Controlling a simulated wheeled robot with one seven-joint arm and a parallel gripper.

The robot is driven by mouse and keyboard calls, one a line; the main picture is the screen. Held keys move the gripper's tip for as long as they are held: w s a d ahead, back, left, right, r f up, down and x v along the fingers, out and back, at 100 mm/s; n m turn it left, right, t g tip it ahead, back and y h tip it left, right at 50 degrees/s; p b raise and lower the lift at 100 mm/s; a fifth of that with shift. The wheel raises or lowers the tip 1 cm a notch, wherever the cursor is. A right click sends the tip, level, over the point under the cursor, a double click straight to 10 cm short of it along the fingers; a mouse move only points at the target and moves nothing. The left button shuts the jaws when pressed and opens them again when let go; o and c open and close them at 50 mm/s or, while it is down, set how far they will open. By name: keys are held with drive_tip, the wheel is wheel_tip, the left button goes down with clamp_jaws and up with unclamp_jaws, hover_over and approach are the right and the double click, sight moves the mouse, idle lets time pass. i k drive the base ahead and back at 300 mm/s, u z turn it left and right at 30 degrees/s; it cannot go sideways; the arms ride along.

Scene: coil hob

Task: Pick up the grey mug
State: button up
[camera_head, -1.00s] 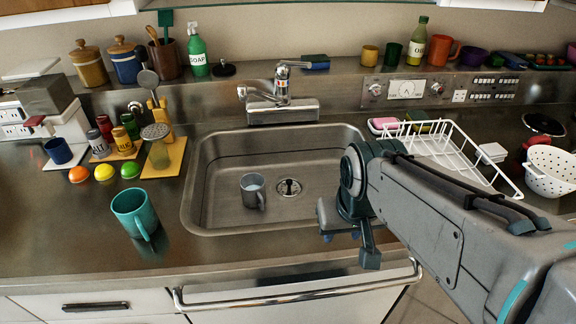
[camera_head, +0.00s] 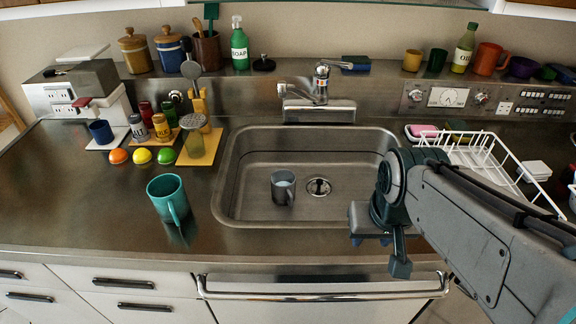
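The grey mug (camera_head: 283,187) stands upright in the steel sink (camera_head: 250,209), left of the drain, with its handle toward the lower right. My gripper (camera_head: 373,243) hangs over the sink's front right corner, to the right of the mug and apart from it. Its fingers are partly hidden by my own arm, so I cannot tell whether they are open or shut. I see nothing held in it.
A teal mug (camera_head: 168,199) stands on the counter left of the sink. The faucet (camera_head: 319,95) rises behind the sink. A white dish rack (camera_head: 481,160) stands at the right. A towel bar (camera_head: 325,290) runs along the front. The counter's left front is clear.

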sight(283, 182)
drive_tip(key=k, duration=1)
drive_tip(key=u, duration=1.95)
drive_tip(key=i, duration=1)
drive_tip(key=z, duration=1.8)
drive_tip(key=i, duration=0.5)
drive_tip(key=z, duration=0.15)
